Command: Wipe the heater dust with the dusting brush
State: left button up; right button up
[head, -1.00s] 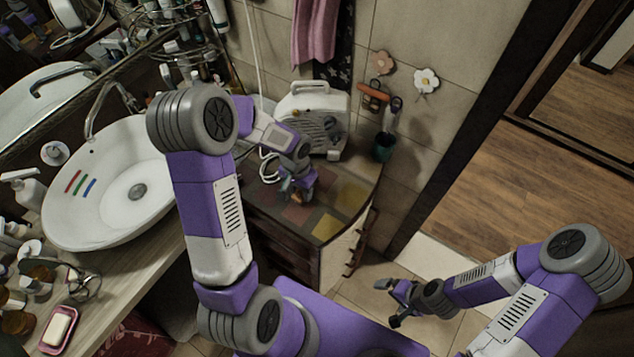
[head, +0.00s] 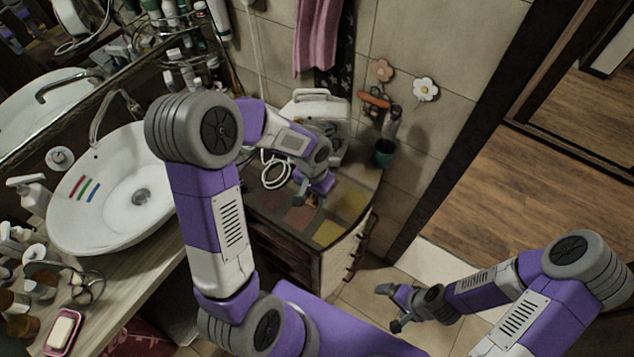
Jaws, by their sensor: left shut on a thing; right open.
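The heater (head: 318,108) is a white appliance with a handle and a round grille. It stands at the back of the cabinet top against the wall, its lower front partly hidden by my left arm. My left gripper (head: 309,197) is low over the patterned cabinet top, in front of the heater and apart from it. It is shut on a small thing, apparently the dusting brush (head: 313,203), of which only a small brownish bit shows. Dust on the heater cannot be made out. My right gripper (head: 389,308) is open and empty over the floor, right of the cabinet.
A white cable (head: 273,172) lies coiled on the cabinet top (head: 328,233), left of my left gripper. A green cup (head: 384,152) is beside the wall at right. The sink (head: 105,195) and a cluttered counter are at left. Open floor lies at right.

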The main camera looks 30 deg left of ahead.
pick_arm(q)
jog(key=shift+r+p, duration=0.9)
jog(key=shift+r, duration=0.65)
jog(key=shift+f, duration=0.1)
